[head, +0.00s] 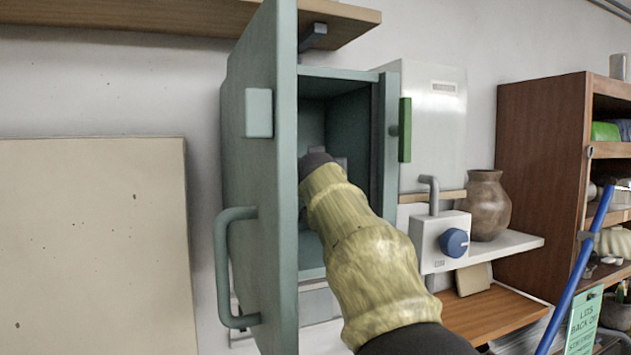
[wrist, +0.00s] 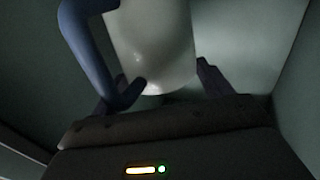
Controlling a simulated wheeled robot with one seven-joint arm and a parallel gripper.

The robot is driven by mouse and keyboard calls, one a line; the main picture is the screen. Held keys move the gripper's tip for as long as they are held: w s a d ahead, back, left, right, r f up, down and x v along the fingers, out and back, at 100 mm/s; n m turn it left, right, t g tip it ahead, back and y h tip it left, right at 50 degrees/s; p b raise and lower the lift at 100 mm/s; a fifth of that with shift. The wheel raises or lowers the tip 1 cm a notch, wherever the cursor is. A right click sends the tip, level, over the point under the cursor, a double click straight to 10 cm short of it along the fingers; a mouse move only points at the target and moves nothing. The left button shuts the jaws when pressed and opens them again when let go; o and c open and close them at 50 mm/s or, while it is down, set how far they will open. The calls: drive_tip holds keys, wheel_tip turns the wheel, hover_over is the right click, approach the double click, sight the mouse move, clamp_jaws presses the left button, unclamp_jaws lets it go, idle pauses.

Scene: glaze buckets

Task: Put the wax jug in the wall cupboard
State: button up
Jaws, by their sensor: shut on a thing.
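The wall cupboard (head: 388,140) is grey-green, and its door (head: 262,150) stands wide open on the left. My arm in its yellow sleeve reaches into the opening, and my gripper (wrist: 165,88) is inside the cupboard. The wax jug (wrist: 158,45) is whitish with a blue handle (wrist: 85,50) on the left in the wrist view. My gripper is shut on the jug, low on its visible side. The jug is hidden in the head view behind my gripper and arm. Whether its base touches the cupboard floor cannot be told.
The open door with its bar handle (head: 226,270) is close to the left of my arm. A white box (head: 440,110) and a control box with a blue knob (head: 454,242) are to the right. A brown vase (head: 486,205) stands on a shelf. A wooden shelf (head: 130,18) runs above.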

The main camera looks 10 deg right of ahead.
wheel_tip(320, 180, down, 3)
drive_tip(key=shift+s+r+b, duration=0.1)
drive_tip(key=shift+b, duration=0.35)
drive_tip(key=shift+w+f, duration=0.2)
drive_tip(key=shift+d, duration=0.15)
drive_tip(key=shift+s+f, duration=0.25)
drive_tip(key=shift+f, duration=0.2)
drive_tip(key=f, duration=0.1)
drive_tip(key=f+b, duration=0.2)
drive_tip(key=shift+w+a, duration=0.25)
drive_tip(key=shift+a, duration=0.05)
drive_tip(key=shift+s+d, duration=0.2)
